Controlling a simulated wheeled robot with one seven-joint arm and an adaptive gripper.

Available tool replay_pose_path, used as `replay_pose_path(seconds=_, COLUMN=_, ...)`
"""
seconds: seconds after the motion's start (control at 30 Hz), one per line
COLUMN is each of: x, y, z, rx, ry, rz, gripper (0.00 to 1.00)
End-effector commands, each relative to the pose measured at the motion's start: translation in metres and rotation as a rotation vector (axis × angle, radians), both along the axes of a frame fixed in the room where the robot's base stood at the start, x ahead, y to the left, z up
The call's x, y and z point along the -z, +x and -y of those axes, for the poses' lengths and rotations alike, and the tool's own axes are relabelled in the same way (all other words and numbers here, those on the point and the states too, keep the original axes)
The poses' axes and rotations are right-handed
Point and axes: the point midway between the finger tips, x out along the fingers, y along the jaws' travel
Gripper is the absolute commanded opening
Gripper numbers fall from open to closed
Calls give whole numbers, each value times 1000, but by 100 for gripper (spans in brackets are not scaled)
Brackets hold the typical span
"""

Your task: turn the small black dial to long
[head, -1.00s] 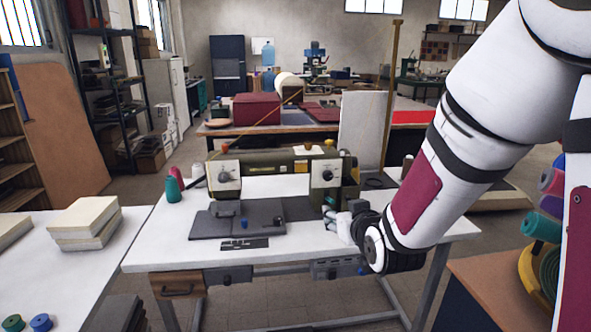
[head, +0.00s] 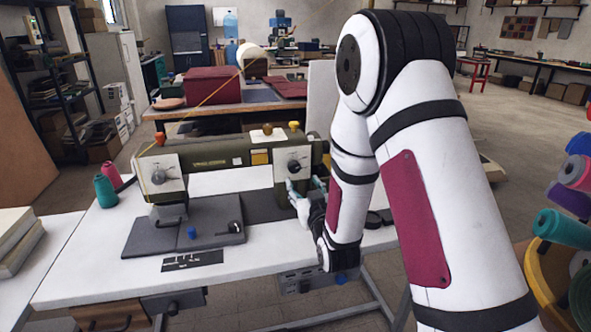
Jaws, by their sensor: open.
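An olive-green sewing machine (head: 220,152) stands on a white table. It carries two white plates with dark dials. The right dial (head: 294,166) is on the pillar, and the left dial (head: 159,177) is on the machine's head. The lettering around both is too small to read. My gripper (head: 296,188) is open and empty, its fingers just below the right dial and in front of the pillar. I cannot tell whether a finger touches the plate. My wrist hides part of the pillar's lower right side.
Teal and pink thread cones (head: 105,190) stand at the left. A control box (head: 318,281) hangs under the table front. Coloured rolls (head: 572,199) are at the right.

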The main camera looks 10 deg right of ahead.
Motion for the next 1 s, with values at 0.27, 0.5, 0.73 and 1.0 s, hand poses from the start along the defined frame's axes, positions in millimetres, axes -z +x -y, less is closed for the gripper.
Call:
replay_pose_path(seconds=0.27, x=0, y=55, z=0, rx=0, ry=0, rz=2, gripper=50)
replay_pose_path(seconds=0.5, x=0, y=85, z=0, rx=0, ry=0, rz=1, gripper=50)
replay_pose_path(seconds=0.73, x=0, y=93, z=0, rx=0, ry=0, rz=-1, gripper=50)
replay_pose_path(seconds=1.0, x=0, y=93, z=0, rx=0, ry=0, rz=-1, gripper=32)
